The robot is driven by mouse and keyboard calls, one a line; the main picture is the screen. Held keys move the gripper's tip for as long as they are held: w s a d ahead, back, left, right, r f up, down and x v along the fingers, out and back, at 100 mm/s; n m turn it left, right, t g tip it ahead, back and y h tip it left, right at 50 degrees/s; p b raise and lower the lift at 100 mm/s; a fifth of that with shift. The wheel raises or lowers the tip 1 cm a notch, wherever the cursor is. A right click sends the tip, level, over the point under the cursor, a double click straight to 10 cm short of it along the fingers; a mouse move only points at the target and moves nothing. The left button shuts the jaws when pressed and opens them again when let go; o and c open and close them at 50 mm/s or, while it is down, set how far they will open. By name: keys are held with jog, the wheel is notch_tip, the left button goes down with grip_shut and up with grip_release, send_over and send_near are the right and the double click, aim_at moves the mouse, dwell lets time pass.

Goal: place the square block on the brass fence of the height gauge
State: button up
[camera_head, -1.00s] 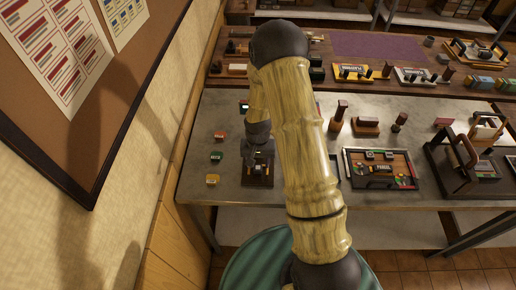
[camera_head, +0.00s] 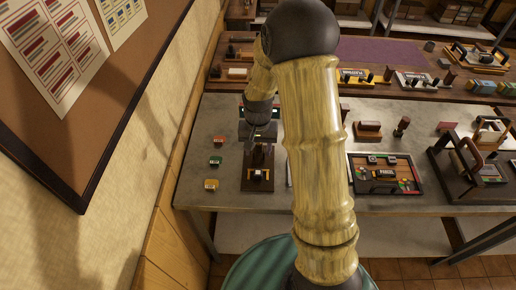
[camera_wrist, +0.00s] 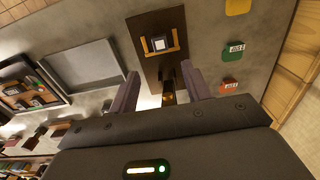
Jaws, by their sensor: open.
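The square block (camera_wrist: 161,39), dark with a pale top, sits inside the U-shaped brass fence (camera_wrist: 146,47) in the wrist view. The fence is on the dark base of the height gauge (camera_wrist: 143,22). In the head view the block (camera_head: 258,175) shows on the gauge (camera_head: 250,185). My gripper (camera_wrist: 158,88) is open, its two fingers apart and clear of the block. A brass and dark upright part of the gauge (camera_wrist: 168,92) shows between the fingers. In the head view my gripper (camera_head: 258,138) is behind the block. Contact under the block cannot be seen.
Red (camera_head: 219,139), green (camera_head: 216,160) and yellow (camera_head: 211,184) labelled pieces lie left of the gauge. A dark tray of parts (camera_head: 352,178) and a press-like frame (camera_head: 440,165) stand to the right. A grey flat panel (camera_wrist: 80,68) lies beside the gauge.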

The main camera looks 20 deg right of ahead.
dwell(0.3)
jog(key=s+r+n+t, duration=0.2)
jog(key=s+r+n, duration=0.1)
jog(key=s+r, duration=0.7)
jog(key=s, duration=0.4)
jog(key=shift+s+n+t, duration=0.15)
jog(key=shift+n+t, duration=0.15)
